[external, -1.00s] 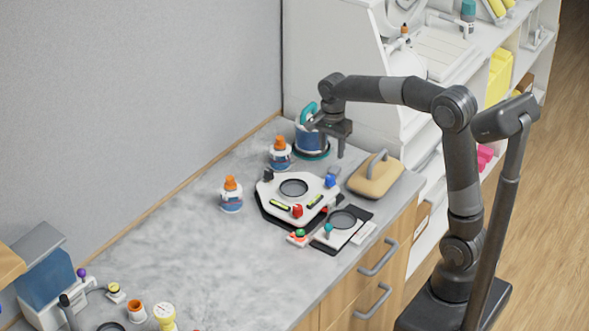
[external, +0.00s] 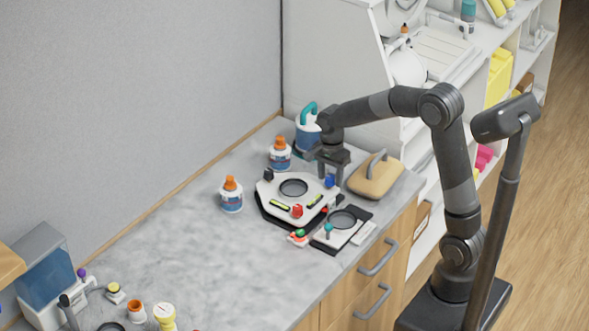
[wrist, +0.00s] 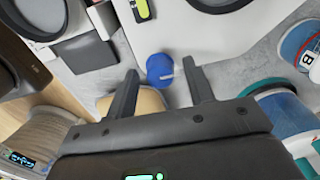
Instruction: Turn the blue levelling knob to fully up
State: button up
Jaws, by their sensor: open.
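The blue levelling knob (external: 330,181) sits at the right corner of the white levelling plate (external: 268,189) in the external view. In the wrist view the knob (wrist: 160,68) has a pale mark on its face and lies beyond and between my fingertips. My gripper (external: 329,172) points down just above the knob; it also shows in the wrist view (wrist: 162,80). The jaws are open, with one finger on each side of the knob's line, and hold nothing. I cannot tell whether a finger touches it. A red knob (external: 297,211) and a black knob (external: 268,174) stand at other corners.
A tan block with a grey handle (external: 374,178) stands close to the right of my gripper. A blue and white container with a teal handle (external: 306,133) is behind it. Two orange-capped bottles (external: 280,154) stand left. The counter's middle is clear.

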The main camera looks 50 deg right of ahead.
jog(key=c, duration=1)
jog(key=shift+n, duration=0.4)
